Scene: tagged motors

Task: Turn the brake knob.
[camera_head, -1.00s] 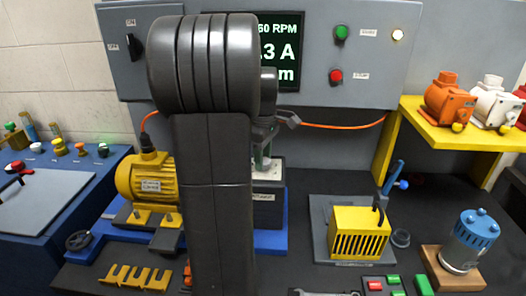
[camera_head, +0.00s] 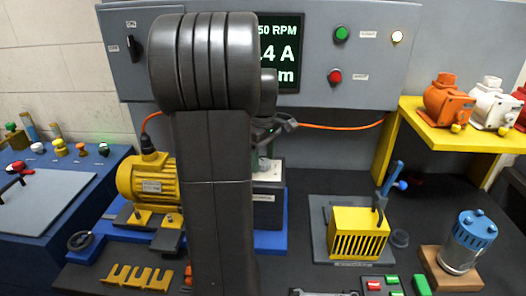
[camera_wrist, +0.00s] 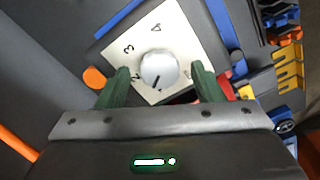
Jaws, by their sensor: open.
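The brake knob (camera_wrist: 158,70) is a round, silvery-white knob with a dark pointer mark, on a white square dial plate (camera_wrist: 172,38) with printed numbers, of which 3 and 4 read clearly. In the wrist view my gripper (camera_wrist: 160,76) is open, with one green finger on each side of the knob and a gap to it visible on both sides. The pointer mark lies at the knob's lower side, near the gripper's palm. In the head view my arm hides most of the brake unit (camera_head: 268,205); the knob itself cannot be made out clearly there.
A yellow motor (camera_head: 150,182) stands left of my arm on a blue base. A yellow slotted guard (camera_head: 358,235) and a blue-topped motor (camera_head: 468,240) are at right. A grey control panel (camera_head: 375,65) with a screen stands behind, an orange cable (camera_head: 335,126) running below it.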

